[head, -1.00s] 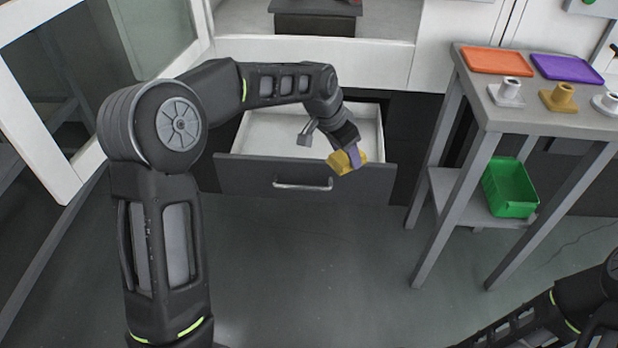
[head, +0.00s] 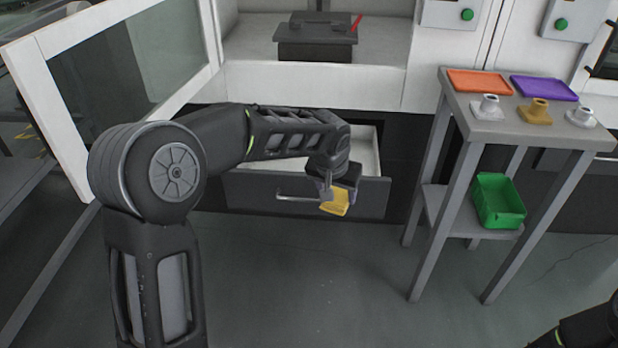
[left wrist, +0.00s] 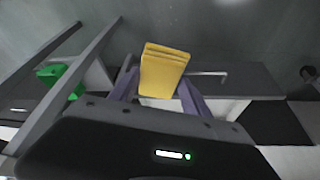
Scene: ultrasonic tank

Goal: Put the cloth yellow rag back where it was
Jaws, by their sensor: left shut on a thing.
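The yellow rag (head: 335,203) is a small folded block of cloth. My left gripper (head: 339,192) is shut on it and holds it in the air by the drawer's front, right of the handle, as seen in the head view. In the left wrist view the rag (left wrist: 164,70) sits between the two purple-grey fingers (left wrist: 158,92). The grey drawer (head: 240,188) under the cabinet is pulled open. My forearm hides much of its pale inside, and the part that shows looks empty. My right gripper is out of view.
A grey side table (head: 460,110) at the right bears an orange tray (head: 480,82), a purple tray (head: 543,88) and several small fittings. A green bin (head: 498,200) stands on its lower shelf. An open glass door (head: 130,70) is at the left. The floor in front is clear.

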